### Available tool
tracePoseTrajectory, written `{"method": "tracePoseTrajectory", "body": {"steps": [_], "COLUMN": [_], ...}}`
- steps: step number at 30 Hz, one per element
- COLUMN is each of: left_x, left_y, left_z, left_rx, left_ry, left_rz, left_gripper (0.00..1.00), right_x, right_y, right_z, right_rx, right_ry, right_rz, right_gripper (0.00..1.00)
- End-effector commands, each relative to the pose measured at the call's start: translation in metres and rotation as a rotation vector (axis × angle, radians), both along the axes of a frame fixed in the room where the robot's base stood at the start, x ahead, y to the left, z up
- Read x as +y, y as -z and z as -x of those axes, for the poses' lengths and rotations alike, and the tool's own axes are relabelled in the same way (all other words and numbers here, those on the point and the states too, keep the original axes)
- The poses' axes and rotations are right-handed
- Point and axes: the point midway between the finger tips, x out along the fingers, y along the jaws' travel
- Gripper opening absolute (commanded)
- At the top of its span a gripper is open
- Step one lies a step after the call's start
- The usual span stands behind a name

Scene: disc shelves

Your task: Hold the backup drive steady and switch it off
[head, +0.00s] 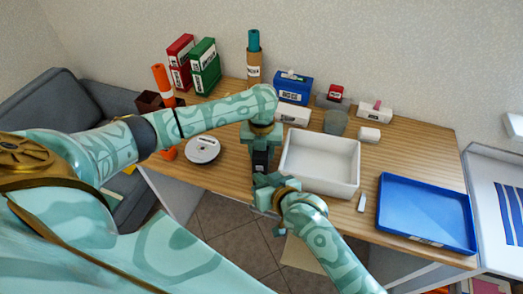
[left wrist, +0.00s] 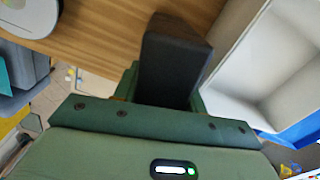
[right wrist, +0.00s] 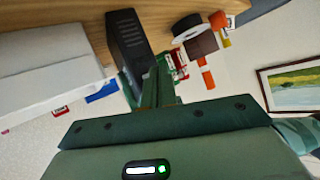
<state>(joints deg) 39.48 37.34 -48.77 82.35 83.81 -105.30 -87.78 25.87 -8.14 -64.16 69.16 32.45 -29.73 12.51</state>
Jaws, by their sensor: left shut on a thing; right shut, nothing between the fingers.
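The backup drive (head: 261,161) is a small black upright box at the front edge of the table, left of the white tray. It shows between my left fingers in the left wrist view (left wrist: 173,60), and its slotted side shows in the right wrist view (right wrist: 128,42). My right gripper (head: 264,178) is shut and empty on the near side of the drive. Its fingertips (right wrist: 155,75) are close beside the drive; I cannot tell whether they touch. I cannot make out the switch.
A white tray (head: 327,187) stands just right of the drive, with a blue tray (head: 421,236) farther right. A disc on a round base (head: 202,147) lies to the left. Boxes, including a blue one (head: 291,92), stand at the back. A small white item (head: 361,203) lies between the trays.

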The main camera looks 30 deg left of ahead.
Motion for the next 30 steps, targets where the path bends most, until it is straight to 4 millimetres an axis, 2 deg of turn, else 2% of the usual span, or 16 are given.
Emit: {"method": "tracePoseTrajectory", "body": {"steps": [5, 18, 28, 29, 30], "left_x": [0.000, 0.000, 0.000, 0.000, 0.000], "left_y": [0.000, 0.000, 0.000, 0.000, 0.000], "left_z": [0.000, 0.000, 0.000, 0.000, 0.000], "left_rx": [0.000, 0.000, 0.000, 0.000, 0.000], "left_ry": [0.000, 0.000, 0.000, 0.000, 0.000], "left_rz": [0.000, 0.000, 0.000, 0.000, 0.000], "left_gripper": [0.10, 0.10, 0.10, 0.44, 0.56], "right_x": [-0.002, -0.025, -0.029, -0.029, -0.029], "right_y": [0.000, 0.001, 0.000, 0.000, 0.000], "right_z": [0.003, 0.047, 0.053, 0.053, 0.053], "right_rx": [0.001, 0.002, 0.000, 0.000, 0.000], "right_ry": [0.000, -0.001, 0.001, 0.000, 0.000], "right_rz": [-0.001, 0.000, 0.001, 0.001, 0.001], "right_gripper": [0.00, 0.00, 0.00, 0.00, 0.00]}}
